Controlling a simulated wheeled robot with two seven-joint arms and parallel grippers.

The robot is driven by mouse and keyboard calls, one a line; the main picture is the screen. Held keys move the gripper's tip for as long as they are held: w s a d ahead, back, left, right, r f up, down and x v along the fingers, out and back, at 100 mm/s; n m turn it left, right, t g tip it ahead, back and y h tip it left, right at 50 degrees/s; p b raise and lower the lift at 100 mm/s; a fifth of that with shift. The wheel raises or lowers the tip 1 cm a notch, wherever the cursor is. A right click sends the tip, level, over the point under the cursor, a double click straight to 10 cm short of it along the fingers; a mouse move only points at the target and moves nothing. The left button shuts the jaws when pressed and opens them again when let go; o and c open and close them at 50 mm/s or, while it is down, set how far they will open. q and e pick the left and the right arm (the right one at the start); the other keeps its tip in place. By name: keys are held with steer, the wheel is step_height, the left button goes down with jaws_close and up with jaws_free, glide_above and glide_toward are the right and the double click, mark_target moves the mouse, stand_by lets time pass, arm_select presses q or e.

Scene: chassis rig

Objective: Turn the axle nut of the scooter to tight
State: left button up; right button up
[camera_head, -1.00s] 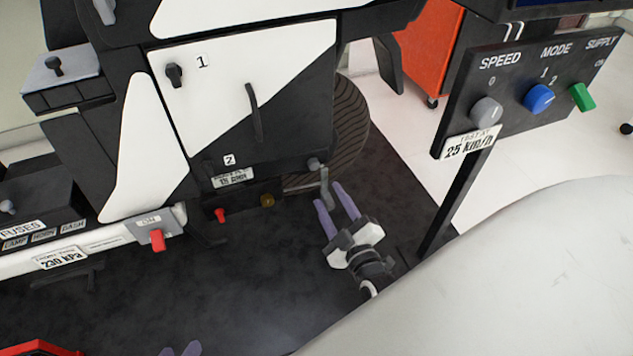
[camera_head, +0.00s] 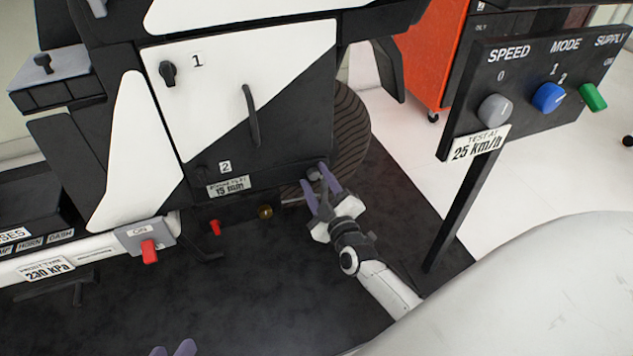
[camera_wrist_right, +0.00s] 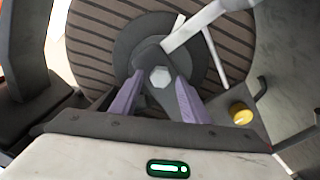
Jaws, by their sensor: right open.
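The axle nut (camera_wrist_right: 160,77), a light grey hexagon, sits at the centre of the scooter's wheel hub in the right wrist view. In the head view it is a small grey piece (camera_head: 314,174), partly covered by my right gripper (camera_head: 320,184). My right gripper is open, with its purple fingers (camera_wrist_right: 160,88) on either side of the nut and a gap between. I cannot tell whether they touch it. My left gripper (camera_head: 173,349) shows only its purple fingertips at the bottom edge, apart from each other and well away from the nut.
The ribbed tyre (camera_head: 348,135) stands behind the nut. A brass knob (camera_head: 265,211) and a red lever (camera_head: 215,227) are left of it. A light rod (camera_wrist_right: 195,25) crosses near the hub. The control panel (camera_head: 540,85) on its post stands right. The dark mat (camera_head: 270,300) is clear in front.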

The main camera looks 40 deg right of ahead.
steer(key=c, duration=1.1)
steer(key=shift+o, duration=0.2)
steer(key=shift+m, duration=0.3)
steer(key=m+p, duration=0.1)
steer(key=m, duration=0.1)
steer(key=shift+r+m, duration=0.1)
steer(key=shift+m, duration=0.3)
steer(key=m+p, duration=0.1)
steer(key=m, duration=0.2)
steer(key=shift+m, duration=0.3)
steer(key=m, duration=0.5)
steer(key=shift+s+d, duration=0.1)
steer(key=shift+d, duration=0.05)
steer(key=shift+m, duration=0.9)
arm_select(q)
steer(key=shift+s+a+f+g+y, duration=0.15)
steer(key=shift+a+f+y, duration=0.15)
steer(key=shift+f, duration=0.2)
steer(key=shift+w+a+f+g+y, duration=0.1)
steer(key=shift+a+f+g+y, duration=0.15)
steer(key=shift+f, duration=0.2)
arm_select(e)
steer(key=shift+m, duration=0.4)
arm_select(q)
steer(key=shift+r, duration=0.15)
